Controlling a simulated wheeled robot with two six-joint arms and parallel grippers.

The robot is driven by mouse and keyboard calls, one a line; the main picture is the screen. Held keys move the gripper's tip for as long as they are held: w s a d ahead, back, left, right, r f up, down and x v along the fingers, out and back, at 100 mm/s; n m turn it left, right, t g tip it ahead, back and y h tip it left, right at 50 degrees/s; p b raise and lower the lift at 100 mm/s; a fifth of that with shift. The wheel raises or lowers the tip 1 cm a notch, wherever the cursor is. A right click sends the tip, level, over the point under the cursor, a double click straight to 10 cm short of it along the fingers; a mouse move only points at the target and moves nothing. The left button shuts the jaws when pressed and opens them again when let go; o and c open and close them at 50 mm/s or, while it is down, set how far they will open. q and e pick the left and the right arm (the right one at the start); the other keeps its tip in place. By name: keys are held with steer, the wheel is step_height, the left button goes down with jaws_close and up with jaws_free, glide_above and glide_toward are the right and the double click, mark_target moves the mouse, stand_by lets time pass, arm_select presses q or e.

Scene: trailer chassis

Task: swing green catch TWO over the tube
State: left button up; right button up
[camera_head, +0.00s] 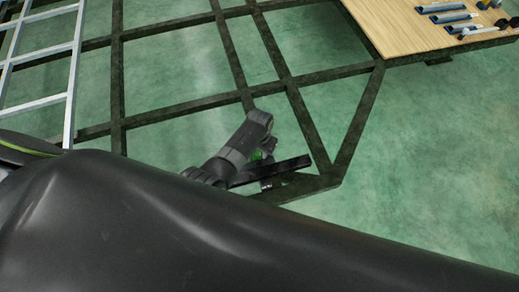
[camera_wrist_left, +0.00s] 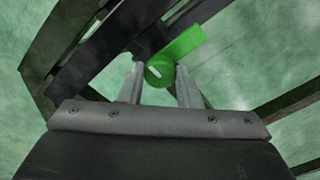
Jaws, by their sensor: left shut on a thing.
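The green catch (camera_wrist_left: 184,43) shows in the left wrist view as a bright green bar with a round green end (camera_wrist_left: 160,71) that carries a small white mark. My left gripper (camera_wrist_left: 158,78) is shut on that round end, one grey finger on each side. In the head view the left gripper (camera_head: 266,155) reaches down by the frame's corner, and only a little green (camera_head: 257,154) shows there. A short black bar (camera_head: 285,170), which may be the tube, lies beside it. The number on the catch is too small to read. My right gripper is out of view.
The dark chassis frame (camera_head: 203,110) crosses the green floor. A wooden board (camera_head: 400,28) with blue tubes and small parts is at the upper right. A light metal ladder-like frame (camera_head: 74,75) stands at the left. Floor to the right is clear.

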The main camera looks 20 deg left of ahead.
arm_select(q)
steer(key=shift+n, duration=0.3)
steer(key=n+p, duration=0.1)
steer(key=n, duration=0.1)
steer(key=shift+r+n, duration=0.1)
steer(key=shift+n, duration=0.3)
steer(key=n+p, duration=0.1)
steer(key=n, duration=0.3)
steer(key=shift+n+p, duration=0.3)
steer(key=n, duration=0.4)
steer(key=shift+p, duration=0.3)
steer(key=n, duration=0.5)
steer(key=shift+n, duration=0.4)
steer(key=o, duration=1)
steer(key=shift+c, duration=0.2)
